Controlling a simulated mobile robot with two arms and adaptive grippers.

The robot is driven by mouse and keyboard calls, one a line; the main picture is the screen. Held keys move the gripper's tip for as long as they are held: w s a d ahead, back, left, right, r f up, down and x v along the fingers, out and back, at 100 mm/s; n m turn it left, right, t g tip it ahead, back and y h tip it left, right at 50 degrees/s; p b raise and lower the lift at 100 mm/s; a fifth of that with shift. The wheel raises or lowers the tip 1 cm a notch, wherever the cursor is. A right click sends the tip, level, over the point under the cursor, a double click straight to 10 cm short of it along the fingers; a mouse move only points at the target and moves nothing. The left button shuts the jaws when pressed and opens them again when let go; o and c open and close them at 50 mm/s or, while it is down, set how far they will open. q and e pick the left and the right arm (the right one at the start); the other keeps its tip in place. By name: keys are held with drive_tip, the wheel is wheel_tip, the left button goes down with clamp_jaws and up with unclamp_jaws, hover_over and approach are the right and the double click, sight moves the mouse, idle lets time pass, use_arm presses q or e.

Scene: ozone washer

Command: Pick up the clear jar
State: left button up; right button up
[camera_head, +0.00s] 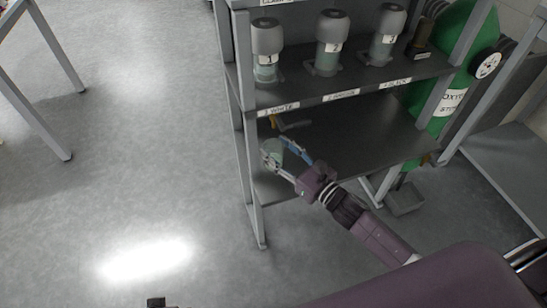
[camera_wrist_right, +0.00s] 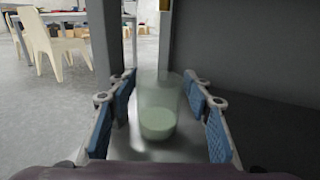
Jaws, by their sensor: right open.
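The clear jar (camera_head: 272,149) stands near the left end of the lower shelf, beside its left front post. In the right wrist view the clear jar (camera_wrist_right: 158,104) is upright, with pale greenish contents at its bottom. My right gripper (camera_head: 279,155) reaches over the lower shelf, open, with its fingers on either side of the jar. In the wrist view the blue pads of my right gripper (camera_wrist_right: 162,112) flank the jar with gaps visible, so it is not clamped. My left gripper cannot be made out.
The upper shelf (camera_head: 350,90) above carries several grey-capped jars and is close over the right arm. Shelf posts (camera_head: 253,210) stand beside the jar. A green oxygen cylinder (camera_head: 445,70) is at right. Open floor (camera_head: 120,190) lies to the left.

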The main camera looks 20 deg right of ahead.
drive_tip(key=shift+x, duration=0.85)
drive_tip(key=c, duration=1)
drive_tip(key=shift+c, duration=0.2)
drive_tip(key=shift+r, duration=0.25)
